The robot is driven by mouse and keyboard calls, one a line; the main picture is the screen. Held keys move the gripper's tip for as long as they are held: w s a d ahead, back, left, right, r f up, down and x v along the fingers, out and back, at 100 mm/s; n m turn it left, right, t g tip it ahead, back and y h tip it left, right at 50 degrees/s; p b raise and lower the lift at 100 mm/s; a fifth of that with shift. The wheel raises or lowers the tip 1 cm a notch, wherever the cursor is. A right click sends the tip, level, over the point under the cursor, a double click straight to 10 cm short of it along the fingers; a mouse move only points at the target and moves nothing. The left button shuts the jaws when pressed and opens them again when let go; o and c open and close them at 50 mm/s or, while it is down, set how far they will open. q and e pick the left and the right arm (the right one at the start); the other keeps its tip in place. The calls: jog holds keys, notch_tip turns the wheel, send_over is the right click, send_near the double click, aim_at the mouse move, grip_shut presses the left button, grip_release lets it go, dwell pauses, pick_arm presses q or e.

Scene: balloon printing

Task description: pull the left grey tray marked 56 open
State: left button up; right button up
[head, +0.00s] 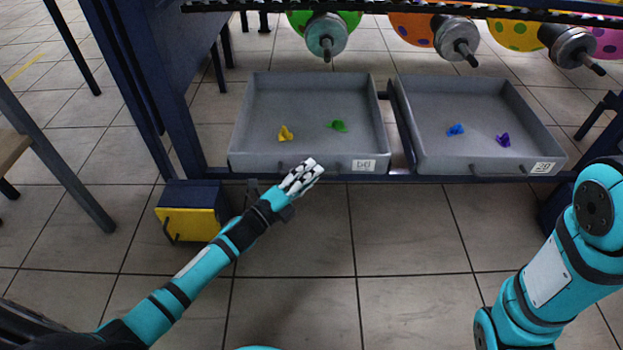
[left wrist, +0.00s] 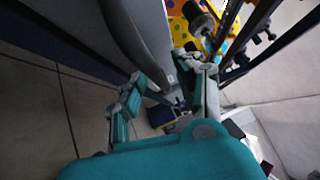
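The left grey tray (head: 308,103) is a shallow open box in the blue frame, with a white label (head: 363,165) on its front too small to read surely. A yellow piece (head: 286,133) and a green piece (head: 337,126) lie in it. My left gripper (head: 304,174) is at the tray's front face, by the handle, which it partly hides. In the left wrist view its two fingers (left wrist: 166,92) stand apart, with a grey tray surface (left wrist: 142,42) just beyond them. I cannot tell whether they touch it. My right gripper is out of view.
A second grey tray (head: 468,108) stands to the right, holding a blue and a purple piece. Spotted balloons (head: 515,34) and metal cylinders (head: 455,40) hang above. A yellow-fronted box (head: 190,224) is beside my left arm. The tiled floor before the trays is clear.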

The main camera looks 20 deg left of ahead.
pick_arm(q)
jog(key=shift+w+d, duration=0.15)
jog(key=shift+w, duration=0.15)
grip_shut()
dwell(0.4)
